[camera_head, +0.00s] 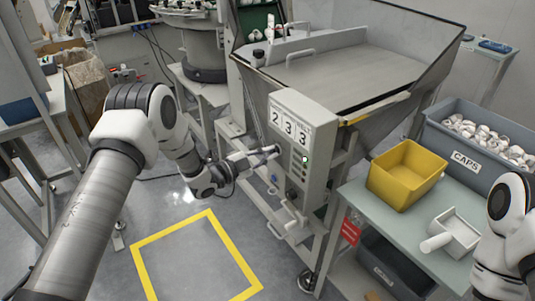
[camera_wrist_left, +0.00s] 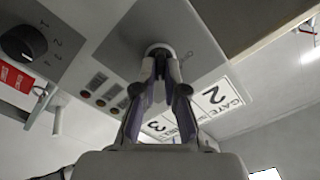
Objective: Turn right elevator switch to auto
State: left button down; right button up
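A grey control box (camera_head: 300,128) with a "2 3 3" sign stands on the front of the metal hopper. My left gripper (camera_head: 276,150) reaches its panel from the left. In the left wrist view, the fingertips of my left gripper (camera_wrist_left: 161,58) are close together around a small dark switch on a round collar (camera_wrist_left: 159,46). The fingers hide most of this switch, and its position cannot be read. A black rotary dial (camera_wrist_left: 22,42) with number marks sits apart on the panel. My right arm shows at the right edge of the head view; its gripper is out of view.
A green table (camera_head: 355,203) right of the box holds a yellow bin (camera_head: 406,174) and a white scoop (camera_head: 452,235). A grey CAPS crate (camera_head: 437,140) stands behind. Yellow tape (camera_head: 150,240) marks open floor below my left arm. A red label (camera_head: 349,232) hangs near the table.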

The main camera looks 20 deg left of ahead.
pick_arm(q)
jog(key=shift+r+n, duration=0.1)
jog(key=shift+n, duration=0.3)
jog(key=n, duration=0.4)
jog(key=n+b, duration=0.1)
jog(key=n, duration=0.2)
jog(key=shift+w+a+r+n, duration=0.1)
jog(key=shift+w+r+n, duration=0.05)
jog(key=shift+n, duration=0.25)
dwell(0.4)
jog(key=c, duration=1.2)
grip_release()
jog(key=shift+c, duration=0.2)
jog(key=v, duration=1.1)
jog(key=shift+s+a, duration=0.25)
jog(key=shift+s, duration=0.1)
